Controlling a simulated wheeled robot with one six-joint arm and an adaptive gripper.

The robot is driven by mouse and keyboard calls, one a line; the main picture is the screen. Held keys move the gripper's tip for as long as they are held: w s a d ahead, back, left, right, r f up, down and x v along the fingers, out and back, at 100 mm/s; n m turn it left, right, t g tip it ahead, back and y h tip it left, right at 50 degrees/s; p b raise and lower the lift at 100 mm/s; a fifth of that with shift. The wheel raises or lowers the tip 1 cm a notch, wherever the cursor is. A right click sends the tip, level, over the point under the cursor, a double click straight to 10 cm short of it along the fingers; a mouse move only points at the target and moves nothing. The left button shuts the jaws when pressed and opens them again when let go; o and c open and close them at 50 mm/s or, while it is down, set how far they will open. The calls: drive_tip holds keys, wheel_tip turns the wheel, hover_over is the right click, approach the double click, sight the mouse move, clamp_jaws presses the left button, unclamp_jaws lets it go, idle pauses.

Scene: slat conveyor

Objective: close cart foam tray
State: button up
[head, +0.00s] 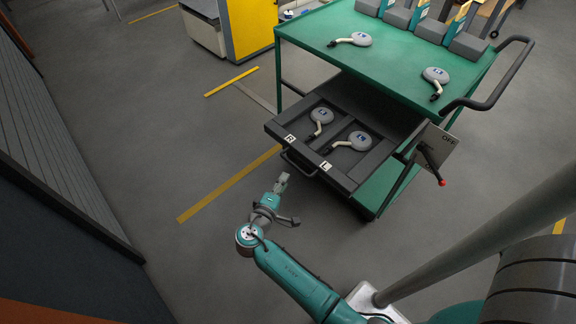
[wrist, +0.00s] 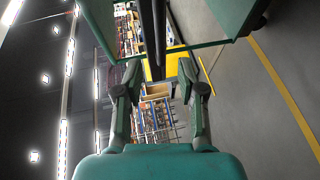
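The cart's dark foam tray (head: 293,121) is a drawer pulled out from under the green cart top. It has two recesses, marked R and L, each holding a grey round-headed part with a pale bent stem (head: 321,115) (head: 359,141). A dark bar handle (head: 298,166) runs along its front. My gripper (head: 281,182) is just in front of and below the handle in the head view, apparently apart from it. In the wrist view my gripper (wrist: 159,72) has its fingers spread with nothing held, and a dark bar (wrist: 154,35) stands upright beyond the fingertips.
The green cart top (head: 390,60) carries two more such parts and several grey blocks at the back. A dark push handle (head: 500,85) and a red-knobbed lever (head: 432,167) with an OFF plate stand at the cart's right. The floor left of the tray is clear.

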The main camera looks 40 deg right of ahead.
sight(293, 166)
drive_tip(key=x, duration=1)
drive_tip(key=shift+f, duration=0.15)
clamp_jaws()
